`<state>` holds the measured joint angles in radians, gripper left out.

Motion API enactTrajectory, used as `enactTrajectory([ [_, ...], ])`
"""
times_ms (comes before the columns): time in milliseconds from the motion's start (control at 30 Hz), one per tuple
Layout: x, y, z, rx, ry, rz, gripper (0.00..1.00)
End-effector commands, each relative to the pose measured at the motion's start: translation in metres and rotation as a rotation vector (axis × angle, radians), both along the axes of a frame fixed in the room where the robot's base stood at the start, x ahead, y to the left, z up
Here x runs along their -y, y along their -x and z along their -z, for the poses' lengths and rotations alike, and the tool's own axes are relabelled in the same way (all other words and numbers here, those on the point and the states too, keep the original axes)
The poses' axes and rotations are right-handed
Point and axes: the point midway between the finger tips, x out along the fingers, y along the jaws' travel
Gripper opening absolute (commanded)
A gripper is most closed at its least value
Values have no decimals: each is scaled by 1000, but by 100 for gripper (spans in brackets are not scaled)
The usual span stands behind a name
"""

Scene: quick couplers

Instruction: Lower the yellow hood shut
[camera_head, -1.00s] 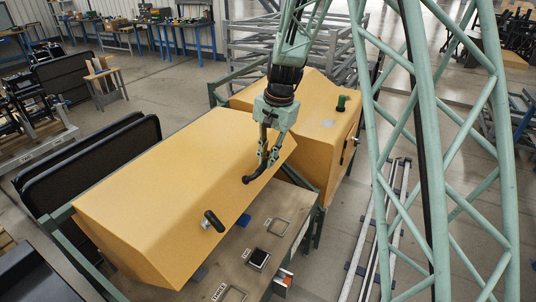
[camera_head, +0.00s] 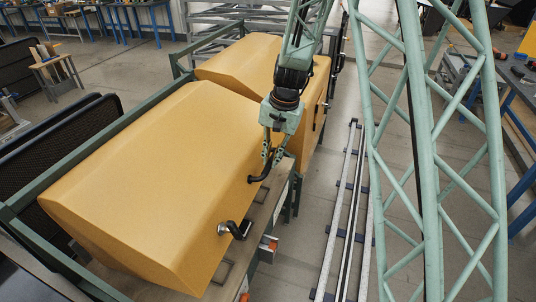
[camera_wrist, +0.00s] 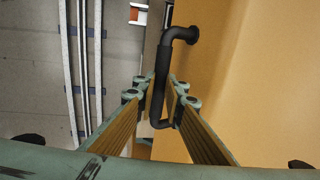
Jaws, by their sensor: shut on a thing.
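The yellow hood (camera_head: 150,170) fills the left and middle of the head view, and a strip of the bench top (camera_head: 262,222) shows along its right edge. I cannot tell whether its lower edge touches the bench. My gripper (camera_head: 268,158) is at the hood's right side, shut on its far black handle (camera_head: 258,178). In the wrist view the handle (camera_wrist: 161,75) runs between my two fingers (camera_wrist: 158,92), beside the yellow face (camera_wrist: 245,85). A second black handle (camera_head: 237,231) on the hood's near right side is free.
Another yellow hood (camera_head: 240,62) stands behind, close to my arm. A green frame (camera_head: 95,148) borders the hood on the left. Floor rails (camera_head: 346,210) run along the right, with open floor around them.

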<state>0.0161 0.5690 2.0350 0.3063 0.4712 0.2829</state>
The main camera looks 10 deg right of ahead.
Motion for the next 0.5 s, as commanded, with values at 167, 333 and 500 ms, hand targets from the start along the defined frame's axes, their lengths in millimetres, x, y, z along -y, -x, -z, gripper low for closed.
enactTrajectory([
  [167,6,0,7,-1,2,-5,8],
  [333,5,0,7,-1,1,-4,23],
  [500,5,0,7,-1,1,-4,24],
])
